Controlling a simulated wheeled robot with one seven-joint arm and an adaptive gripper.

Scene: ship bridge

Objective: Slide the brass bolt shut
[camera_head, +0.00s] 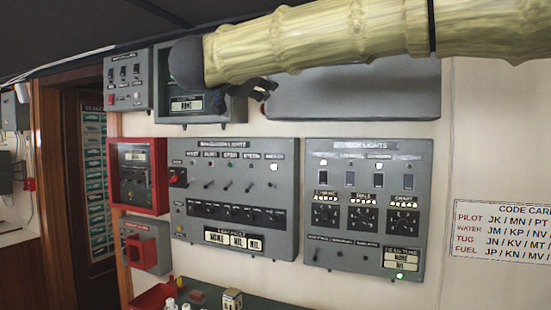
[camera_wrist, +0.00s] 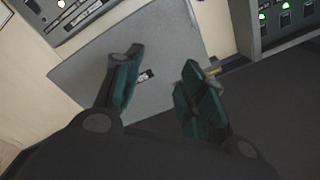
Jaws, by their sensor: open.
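A small brass-coloured piece, which looks like the bolt (camera_wrist: 215,71), shows in the wrist view at the right edge of a grey cabinet front (camera_wrist: 178,35), just beyond my right finger. It is too small and partly covered to tell how far it is slid. My gripper (camera_wrist: 163,68) is open and empty, its green-padded fingers spread in front of the grey front. In the head view my gripper (camera_head: 240,96) is at the upper left, beside a plain grey cabinet (camera_head: 350,95) that my arm partly covers. The bolt cannot be made out in that view.
In the head view, the navigation lights panel (camera_head: 225,180) and deck lights panel (camera_head: 370,200) have protruding switches below my arm. A red-framed box (camera_head: 138,176) is at left. A green counter (camera_head: 265,303) with small items lies below. A lit panel (camera_wrist: 285,20) borders the wrist view.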

